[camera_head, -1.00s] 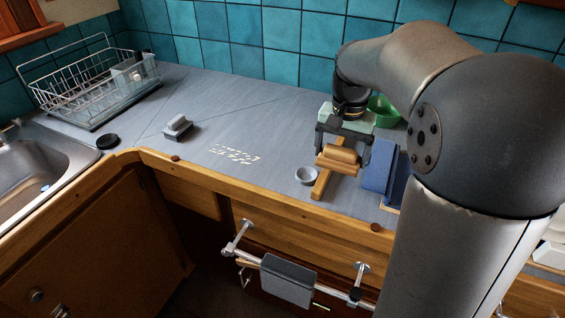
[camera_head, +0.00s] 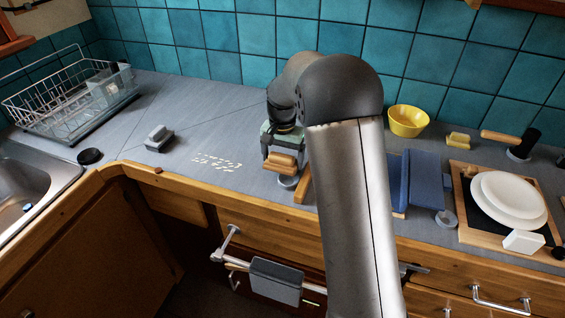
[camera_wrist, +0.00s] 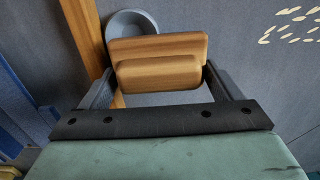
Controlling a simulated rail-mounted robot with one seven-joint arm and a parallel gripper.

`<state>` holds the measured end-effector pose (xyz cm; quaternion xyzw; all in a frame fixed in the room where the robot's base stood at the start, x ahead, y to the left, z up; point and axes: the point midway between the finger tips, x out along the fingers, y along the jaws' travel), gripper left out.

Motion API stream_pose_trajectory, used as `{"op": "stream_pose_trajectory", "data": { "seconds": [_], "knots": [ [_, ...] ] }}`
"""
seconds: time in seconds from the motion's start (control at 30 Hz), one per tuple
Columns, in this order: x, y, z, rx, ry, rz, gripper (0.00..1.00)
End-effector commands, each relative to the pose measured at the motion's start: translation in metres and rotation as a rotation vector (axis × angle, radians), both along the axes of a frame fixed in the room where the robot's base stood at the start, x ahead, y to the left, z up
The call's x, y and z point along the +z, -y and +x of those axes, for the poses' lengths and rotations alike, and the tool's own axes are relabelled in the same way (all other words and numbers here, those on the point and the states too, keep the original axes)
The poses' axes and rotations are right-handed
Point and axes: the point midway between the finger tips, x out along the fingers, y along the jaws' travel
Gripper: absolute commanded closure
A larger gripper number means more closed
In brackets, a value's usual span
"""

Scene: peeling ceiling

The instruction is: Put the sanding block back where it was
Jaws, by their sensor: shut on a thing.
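My gripper (camera_head: 281,163) is shut on a two-tier wooden block, which I take to be the sanding block (camera_head: 283,161). It is held above the counter. In the wrist view the sanding block (camera_wrist: 158,72) lies between both fingers. A small grey bowl (camera_head: 289,183) is just below and beside it, partly hidden; the bowl also shows in the wrist view (camera_wrist: 119,22). A wooden strip (camera_head: 303,189) lies to its right. No marked resting spot for the block can be made out.
Pale flakes (camera_head: 215,161) lie on the counter left of my gripper. A grey block-like object (camera_head: 159,138) and a black disc (camera_head: 90,156) sit further left, near a dish rack (camera_head: 62,98). Blue panels (camera_head: 424,180) stand right of my arm. Open counter lies around the flakes.

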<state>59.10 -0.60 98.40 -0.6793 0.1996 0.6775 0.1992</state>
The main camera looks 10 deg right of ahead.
Motion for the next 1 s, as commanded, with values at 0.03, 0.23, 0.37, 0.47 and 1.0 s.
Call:
{"op": "stream_pose_trajectory", "data": {
  "seconds": [0.03, 0.23, 0.37, 0.47, 1.0],
  "knots": [
    [-0.007, 0.000, 0.000, 0.000, -0.003, 0.001, 0.79],
    [-0.030, 0.000, 0.000, 0.000, -0.001, 0.001, 0.79],
    [-0.030, 0.000, 0.000, 0.001, 0.001, 0.001, 0.79],
    [-0.031, 0.000, 0.000, 0.001, 0.000, 0.000, 0.79],
    [-0.026, 0.000, 0.000, 0.001, 0.000, 0.000, 0.06]
  ]
}}
